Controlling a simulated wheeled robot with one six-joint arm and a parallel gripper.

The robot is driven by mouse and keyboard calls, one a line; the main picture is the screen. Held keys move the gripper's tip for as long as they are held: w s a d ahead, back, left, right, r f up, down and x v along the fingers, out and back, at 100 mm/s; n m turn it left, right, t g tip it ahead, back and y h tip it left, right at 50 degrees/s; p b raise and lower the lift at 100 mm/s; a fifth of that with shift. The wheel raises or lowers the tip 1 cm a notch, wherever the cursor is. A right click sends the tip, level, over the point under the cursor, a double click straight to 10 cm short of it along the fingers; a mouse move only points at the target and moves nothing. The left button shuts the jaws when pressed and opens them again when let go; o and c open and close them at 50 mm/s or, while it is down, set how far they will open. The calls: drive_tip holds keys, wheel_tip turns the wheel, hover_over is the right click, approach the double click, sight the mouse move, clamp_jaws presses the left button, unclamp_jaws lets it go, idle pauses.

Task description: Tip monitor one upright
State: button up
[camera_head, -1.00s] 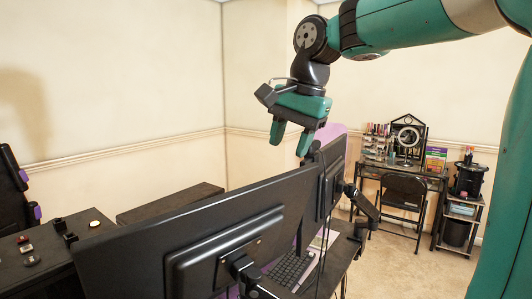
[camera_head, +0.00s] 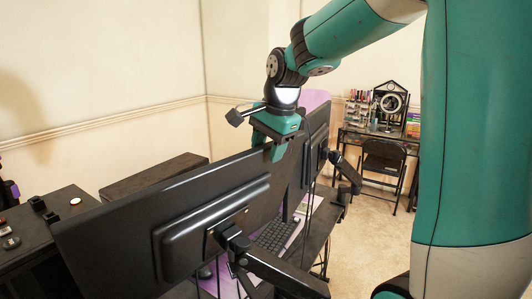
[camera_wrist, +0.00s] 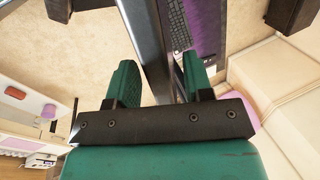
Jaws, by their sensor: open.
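Two black monitors stand on arms, seen from behind in the head view. The nearer, larger monitor (camera_head: 120,225) leans, its top edge sloping up to the right. The second monitor (camera_head: 316,145) stands beyond its right end. I cannot tell which is monitor one. My gripper (camera_head: 267,150) is at the nearer monitor's top edge, near its right end. In the wrist view my open gripper (camera_wrist: 158,65) has one finger on each side of a monitor's edge (camera_wrist: 147,45). Whether the fingers touch it is unclear.
The monitor arm (camera_head: 265,262) extends behind the nearer monitor. A keyboard (camera_head: 276,234) lies on the desk below, and hanging cables show between the monitors. A dark cabinet (camera_head: 150,178) stands behind at left. A chair (camera_head: 384,160) and vanity stand far right, with open carpet before them.

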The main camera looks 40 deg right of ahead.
drive_tip(key=shift+x, duration=1)
